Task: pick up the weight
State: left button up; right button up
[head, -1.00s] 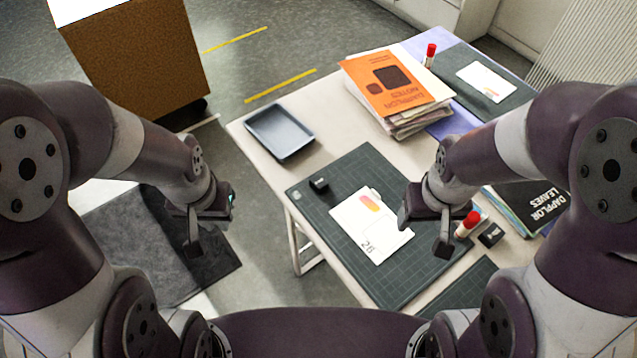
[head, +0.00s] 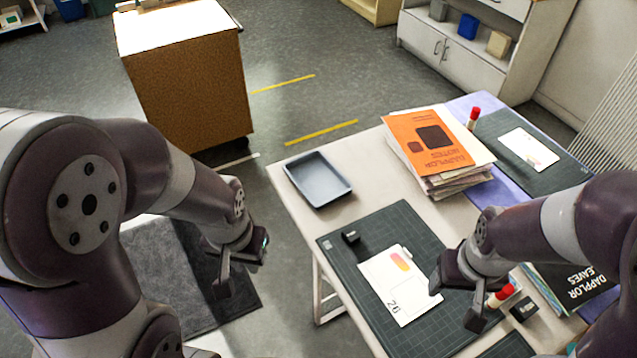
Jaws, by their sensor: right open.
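A small black block (head: 350,236), which looks like a weight, stands on the dark green cutting mat (head: 385,225), beside the upper left of a white card (head: 398,285). A second small black block (head: 523,310) lies on the table at the right, near a red-capped glue stick (head: 501,296); I cannot tell which block is the weight. My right gripper (head: 456,302) is open and empty, over the right side of the card and mat, between the two blocks. My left gripper (head: 243,266) hangs left of the table, over the floor, with its jaw gap unclear.
A grey-blue tray (head: 318,180) sits at the table's left corner. A paper stack with an orange notebook (head: 425,140) is at the back. A dark book (head: 570,285) lies at the right, partly behind my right arm. A brown cabinet (head: 190,90) stands across the floor.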

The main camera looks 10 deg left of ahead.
aim_at(352, 238)
jog(key=i+j, duration=0.25)
jog(key=j, duration=0.2)
jog(key=i+j, duration=0.55)
jog(key=j, duration=0.3)
jog(key=z, duration=0.45)
jog(key=j+z, duration=0.15)
jog(key=z, duration=0.35)
jog(key=j+z, duration=0.1)
jog(key=z, duration=0.35)
jog(key=j+z, duration=0.1)
jog(key=z, duration=0.35)
jog(key=j+z, duration=0.1)
jog(key=z, duration=0.4)
